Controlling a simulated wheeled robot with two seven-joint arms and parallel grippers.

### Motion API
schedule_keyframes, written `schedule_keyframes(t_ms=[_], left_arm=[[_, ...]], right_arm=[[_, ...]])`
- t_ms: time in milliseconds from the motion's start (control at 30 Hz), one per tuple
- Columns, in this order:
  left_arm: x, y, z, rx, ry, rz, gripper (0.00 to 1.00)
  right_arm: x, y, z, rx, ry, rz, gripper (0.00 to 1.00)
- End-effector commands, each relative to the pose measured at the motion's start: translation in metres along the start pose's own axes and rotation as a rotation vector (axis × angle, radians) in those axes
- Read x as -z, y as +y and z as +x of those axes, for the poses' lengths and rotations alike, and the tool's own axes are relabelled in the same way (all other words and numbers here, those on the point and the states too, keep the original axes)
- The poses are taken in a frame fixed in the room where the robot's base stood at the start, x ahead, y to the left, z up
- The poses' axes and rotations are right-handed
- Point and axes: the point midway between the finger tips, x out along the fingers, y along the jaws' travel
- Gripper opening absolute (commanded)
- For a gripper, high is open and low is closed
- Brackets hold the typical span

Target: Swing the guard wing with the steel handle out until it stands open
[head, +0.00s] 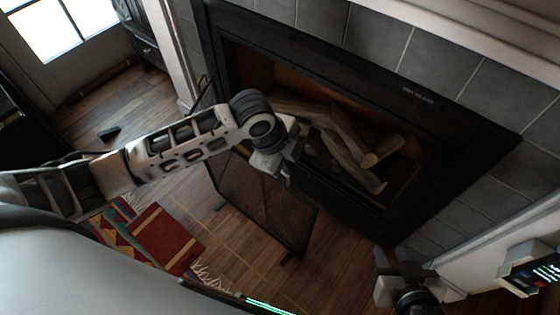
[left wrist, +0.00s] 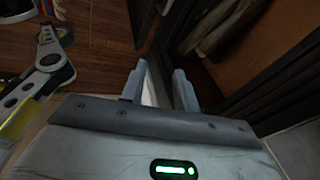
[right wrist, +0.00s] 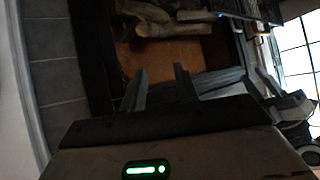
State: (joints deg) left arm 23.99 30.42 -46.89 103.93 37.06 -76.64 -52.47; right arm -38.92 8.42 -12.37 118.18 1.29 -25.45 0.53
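The dark mesh fire guard (head: 262,208) stands on the floor in front of the fireplace. Another narrow guard part (head: 206,98) shows behind my left arm, with a small brass-coloured piece (head: 203,80) at its top. I cannot make out a steel handle. My left gripper (head: 283,172) hangs above the top edge of the mesh panel, close to the firebox. In the left wrist view its fingers (left wrist: 160,80) are apart, with a dark edge and a pale strip beyond the gap. My right gripper (head: 407,272) is low at the right, apart from the guard, its fingers (right wrist: 160,80) open and empty.
The fireplace (head: 455,165) holds pale logs (head: 345,150). A red patterned rug (head: 155,238) lies at the lower left. Thin yellow lines cross the wooden floor (head: 215,235). A small dark object (head: 108,133) lies on the floor at the left.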

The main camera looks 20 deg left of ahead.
Motion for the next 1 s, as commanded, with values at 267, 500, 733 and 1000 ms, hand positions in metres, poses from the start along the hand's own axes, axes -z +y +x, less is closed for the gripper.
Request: schedule_keyframes(t_ms=[267, 500, 733, 1000], left_arm=[[-0.044, -0.021, -0.031, -0.127, -0.154, 0.208, 0.31], [-0.05, -0.017, 0.001, -0.133, -0.157, 0.211, 0.31], [-0.058, -0.011, 0.051, -0.132, -0.156, 0.211, 0.31], [-0.067, -0.006, 0.102, -0.129, -0.156, 0.211, 0.31]], right_arm=[[0.006, 0.003, 0.001, -0.005, 0.006, -0.018, 0.31], [0.005, 0.004, 0.005, -0.005, 0.009, -0.019, 0.31], [0.005, 0.003, 0.006, -0.003, 0.016, -0.017, 0.31], [0.0, 0.0, 0.008, 0.005, 0.02, -0.003, 0.31]])
